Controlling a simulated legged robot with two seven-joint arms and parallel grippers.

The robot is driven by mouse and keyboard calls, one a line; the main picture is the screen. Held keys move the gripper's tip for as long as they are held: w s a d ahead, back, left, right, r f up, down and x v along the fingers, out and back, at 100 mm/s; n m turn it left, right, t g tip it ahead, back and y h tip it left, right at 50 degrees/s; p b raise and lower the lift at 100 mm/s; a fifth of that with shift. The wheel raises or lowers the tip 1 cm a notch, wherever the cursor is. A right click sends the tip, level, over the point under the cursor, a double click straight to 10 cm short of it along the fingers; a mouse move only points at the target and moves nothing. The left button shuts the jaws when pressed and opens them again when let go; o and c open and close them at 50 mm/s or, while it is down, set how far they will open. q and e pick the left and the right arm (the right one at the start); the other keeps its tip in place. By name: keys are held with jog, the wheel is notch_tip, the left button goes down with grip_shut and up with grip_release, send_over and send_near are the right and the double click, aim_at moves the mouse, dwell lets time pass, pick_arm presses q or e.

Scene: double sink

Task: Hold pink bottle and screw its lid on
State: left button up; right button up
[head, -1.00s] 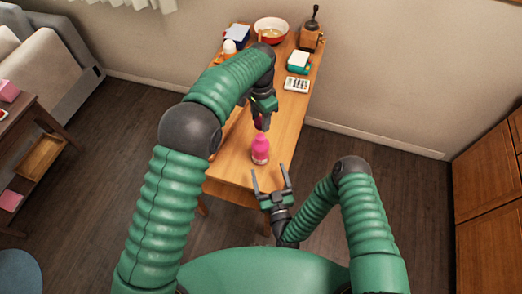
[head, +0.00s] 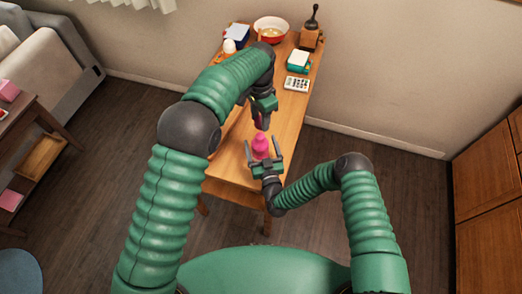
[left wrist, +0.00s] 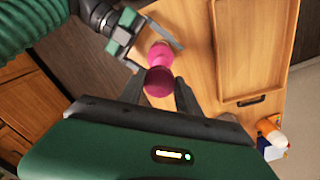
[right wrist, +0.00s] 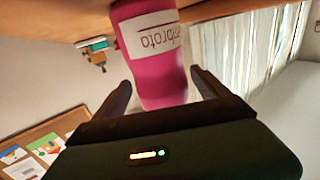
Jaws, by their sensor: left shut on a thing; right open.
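The pink bottle (head: 260,149) stands upright near the front edge of the wooden table. In the right wrist view its white label shows on the pink body (right wrist: 140,75). My left gripper (head: 262,119) is above the bottle, shut on a dark pink lid, which shows between its fingers in the left wrist view (left wrist: 159,83). The lid looks roughly over the bottle top; I cannot tell whether they touch. My right gripper (head: 264,158) is open at the bottle's near side, with one finger on each side of its body. The right wrist view shows the bottle between these fingers.
The wooden table (head: 232,160) is bare around the bottle. At its far end are a red bowl (head: 271,29), a coffee grinder (head: 311,38), a green and white box (head: 299,62) and a calculator (head: 297,84). A wooden tray (left wrist: 252,50) shows in the left wrist view.

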jog(key=shift+a, duration=0.1)
jog(key=shift+a, duration=0.1)
jog(key=c, duration=0.6)
grip_shut()
